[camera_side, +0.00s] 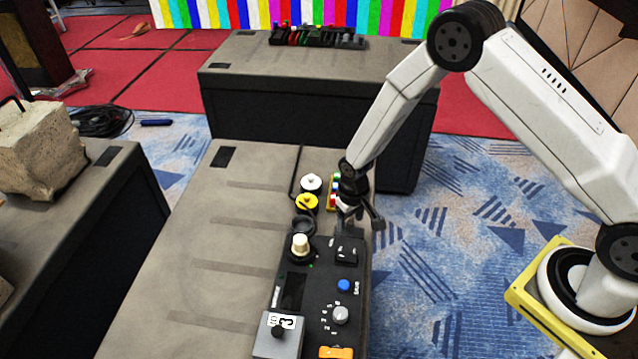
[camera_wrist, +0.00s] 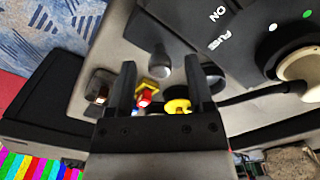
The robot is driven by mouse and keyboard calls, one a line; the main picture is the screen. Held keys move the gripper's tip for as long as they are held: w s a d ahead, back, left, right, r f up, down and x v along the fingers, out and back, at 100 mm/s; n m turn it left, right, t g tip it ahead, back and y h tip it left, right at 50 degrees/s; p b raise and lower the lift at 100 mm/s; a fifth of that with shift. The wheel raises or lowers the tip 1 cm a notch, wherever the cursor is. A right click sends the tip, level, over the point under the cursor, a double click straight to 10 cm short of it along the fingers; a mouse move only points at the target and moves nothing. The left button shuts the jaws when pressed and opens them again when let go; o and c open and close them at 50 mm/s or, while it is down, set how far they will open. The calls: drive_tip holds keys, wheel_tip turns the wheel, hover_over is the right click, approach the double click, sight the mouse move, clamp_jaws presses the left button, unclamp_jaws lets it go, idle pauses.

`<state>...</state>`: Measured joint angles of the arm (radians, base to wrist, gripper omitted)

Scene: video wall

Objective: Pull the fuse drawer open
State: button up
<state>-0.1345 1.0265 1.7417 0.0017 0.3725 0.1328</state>
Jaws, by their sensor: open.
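The black control panel (camera_side: 318,290) lies on the grey case, with a black rocker switch (camera_side: 347,253) near its far end. In the wrist view, the panel (camera_wrist: 240,55) carries upside-down lettering that seems to read FUSE and ON. A dark grey round-ended knob (camera_wrist: 161,68) sticks out from the panel's edge beside this lettering; it looks like the fuse drawer's handle. My gripper (camera_side: 360,222) is at the panel's far end. In the wrist view, my gripper (camera_wrist: 160,74) is open, its fingers on either side of the knob, with visible gaps. The drawer's seam is not clear.
A cream-topped joystick (camera_side: 300,245), a yellow connector (camera_side: 307,203) and a white connector (camera_side: 311,183) stand left of my gripper. A black cable (camera_wrist: 265,92) runs close by. The case top (camera_side: 180,260) left of the panel is clear.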

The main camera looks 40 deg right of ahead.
drive_tip(key=shift+f, duration=0.1)
clamp_jaws()
idle(1.5)
